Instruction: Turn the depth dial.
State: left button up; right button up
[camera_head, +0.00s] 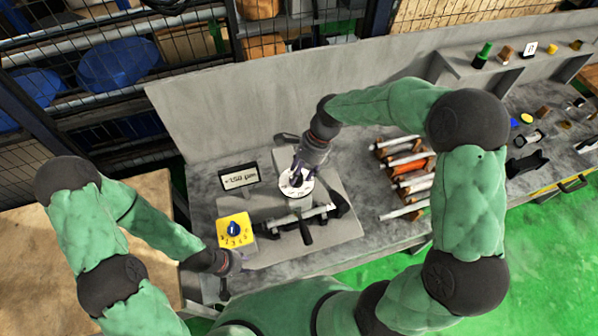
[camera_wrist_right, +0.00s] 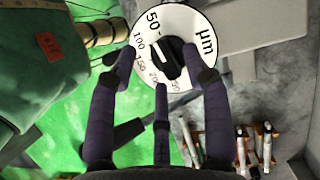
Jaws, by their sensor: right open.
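The depth dial is a white disc (camera_head: 296,190) with black numbers and a µm mark, on the grinder. In the right wrist view the dial (camera_wrist_right: 201,27) shows a black knob (camera_wrist_right: 169,68) at its centre. My right gripper (camera_head: 297,177) is over the dial, fingers pointing down at it. In the right wrist view its fingers (camera_wrist_right: 160,62) are spread, one on each side of the knob and one below. I cannot tell whether they touch it. My left gripper (camera_head: 224,288) hangs low beside the yellow box; its fingers are hard to make out.
A small display (camera_head: 239,177) stands left of the dial; its reading is unclear. A yellow box (camera_head: 235,230) with a blue knob is at the grinder's front left. Several tools (camera_head: 408,180) lie to the right on the grey bench (camera_head: 360,207). A grey wall runs behind.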

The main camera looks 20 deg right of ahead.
jog(key=shift+a+f, duration=0.15)
jog(key=shift+f, duration=0.15)
jog(key=shift+w+f, duration=0.1)
jog(key=shift+f, duration=0.1)
grip_shut()
